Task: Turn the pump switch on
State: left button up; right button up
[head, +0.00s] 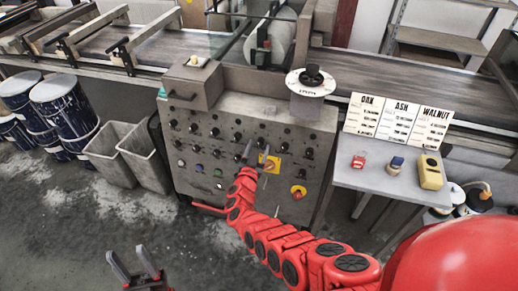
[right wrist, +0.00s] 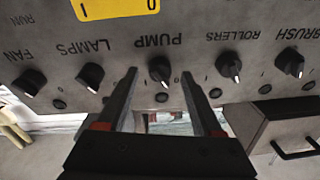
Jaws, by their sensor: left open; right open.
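The pump switch (right wrist: 160,70) is a black rotary knob under the upside-down label PUMP in the right wrist view, with 1 and 0 marks beside it. In the head view my right gripper (head: 254,155) is at the front of the grey control panel (head: 285,122), and I cannot single out the pump knob there. My left gripper (head: 134,264) is open and empty, low above the floor.
Similar knobs flank the pump switch: LAMPS (right wrist: 91,76), FAN (right wrist: 27,84), ROLLERS (right wrist: 229,66) and BRUSH (right wrist: 290,62). A yellow-backed switch (head: 270,164) and a red emergency button (head: 298,191) are near my right gripper. A side table (head: 400,184) stands right; bins and drums stand left.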

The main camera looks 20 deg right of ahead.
jog(key=shift+w+d, duration=0.3)
jog(key=shift+w, duration=0.05)
grip_shut()
